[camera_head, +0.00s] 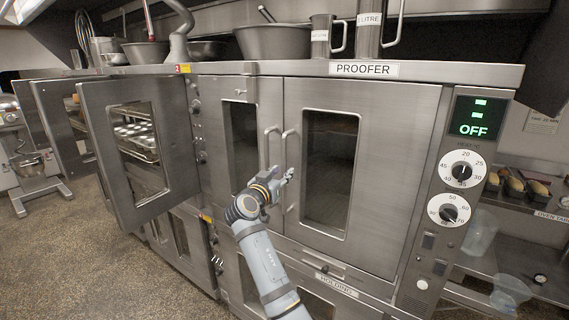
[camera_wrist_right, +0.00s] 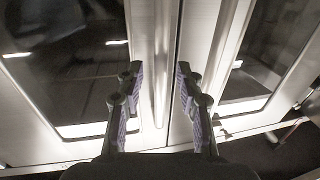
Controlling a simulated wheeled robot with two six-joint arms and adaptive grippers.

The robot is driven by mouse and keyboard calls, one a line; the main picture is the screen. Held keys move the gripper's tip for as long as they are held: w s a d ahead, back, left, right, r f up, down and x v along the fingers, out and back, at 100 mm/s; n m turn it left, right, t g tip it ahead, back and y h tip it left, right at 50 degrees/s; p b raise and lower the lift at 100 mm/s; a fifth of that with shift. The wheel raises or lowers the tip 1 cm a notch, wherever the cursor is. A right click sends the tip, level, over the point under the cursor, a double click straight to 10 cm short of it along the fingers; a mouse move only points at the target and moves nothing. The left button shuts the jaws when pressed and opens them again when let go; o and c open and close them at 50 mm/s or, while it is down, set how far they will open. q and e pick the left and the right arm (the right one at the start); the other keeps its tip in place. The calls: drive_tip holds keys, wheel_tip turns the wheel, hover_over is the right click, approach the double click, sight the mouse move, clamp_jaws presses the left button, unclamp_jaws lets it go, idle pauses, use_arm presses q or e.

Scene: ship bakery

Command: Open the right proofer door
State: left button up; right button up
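The right proofer door (camera_head: 391,160) is shut, a steel panel with a dark window, under the PROOFER label. Its vertical bar handle (camera_head: 285,150) is on its left edge, beside the handle (camera_head: 266,148) of the left proofer door (camera_head: 240,95), which is also shut. My right gripper (camera_head: 283,182) is at the lower part of the handles. In the wrist view my right gripper (camera_wrist_right: 155,84) is open, its two fingers apart, with a vertical bar (camera_wrist_right: 161,60) showing between and beyond them. I cannot tell whether they touch it. My left gripper is not in view.
An oven door (camera_head: 96,110) stands open at the left, showing a rack of trays (camera_head: 134,135). A control panel (camera_head: 463,170) reading OFF is right of the proofer. Pots and measuring jugs (camera_head: 322,38) stand on top. Floor (camera_head: 60,250) is free at lower left.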

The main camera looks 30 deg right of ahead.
sight(283, 171)
drive_tip(key=shift+p+x, duration=0.45)
drive_tip(key=shift+x, duration=1.05)
clamp_jaws()
drive_tip(key=shift+f, duration=0.1)
